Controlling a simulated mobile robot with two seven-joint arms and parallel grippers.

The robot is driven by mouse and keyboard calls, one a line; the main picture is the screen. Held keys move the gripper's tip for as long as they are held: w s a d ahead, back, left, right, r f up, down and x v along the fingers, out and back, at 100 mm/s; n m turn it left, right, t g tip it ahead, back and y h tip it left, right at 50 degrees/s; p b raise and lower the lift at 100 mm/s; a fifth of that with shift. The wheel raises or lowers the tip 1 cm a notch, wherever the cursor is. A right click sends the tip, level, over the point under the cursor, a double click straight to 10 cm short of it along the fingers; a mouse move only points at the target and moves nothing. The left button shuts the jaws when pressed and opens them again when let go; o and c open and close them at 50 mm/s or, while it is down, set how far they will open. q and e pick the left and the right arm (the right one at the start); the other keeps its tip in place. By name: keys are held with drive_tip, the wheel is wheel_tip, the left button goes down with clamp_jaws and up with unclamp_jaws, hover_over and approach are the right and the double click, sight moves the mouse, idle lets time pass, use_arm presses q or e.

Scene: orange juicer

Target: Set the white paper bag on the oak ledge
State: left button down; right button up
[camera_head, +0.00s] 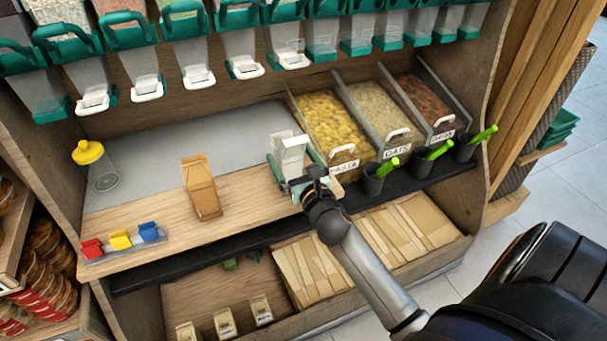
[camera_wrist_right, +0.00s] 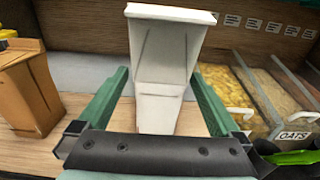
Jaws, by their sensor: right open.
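The white paper bag (camera_head: 292,153) stands upright at the right part of the oak ledge (camera_head: 245,206). It also shows in the right wrist view (camera_wrist_right: 166,60), with its base seeming to be on the wood; the palm hides part of the lower edge. My right gripper (camera_head: 296,168) is open, its green fingers on either side of the bag. In the right wrist view, gaps show between the bag and both fingers. My left gripper is in neither view.
A brown paper bag (camera_head: 201,188) stands left of the white one. Coloured clips (camera_head: 121,240) and a yellow-lidded jar (camera_head: 90,153) are farther left. Bins of pasta (camera_head: 331,123) and oats, and dark cups with green scoops (camera_head: 374,180), are at the right. Dispensers hang above.

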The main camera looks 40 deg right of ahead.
drive_tip(key=v, duration=0.9)
drive_tip(key=s+a+f+m+g+y, duration=0.3)
drive_tip(key=s+a+f+m, duration=0.4)
drive_tip(key=m, duration=0.8)
drive_tip(key=s+a+f+m+g+y, duration=0.4)
drive_tip(key=s+a+f+m, duration=0.3)
drive_tip(key=a+f+m, duration=0.3)
wheel_tip(320, 180, down, 3)
drive_tip(key=m+g, duration=0.1)
drive_tip(key=m, duration=0.4)
drive_tip(key=shift+a+m+g, duration=0.3)
drive_tip(key=shift+a, duration=0.1)
drive_tip(key=shift+f, duration=0.1)
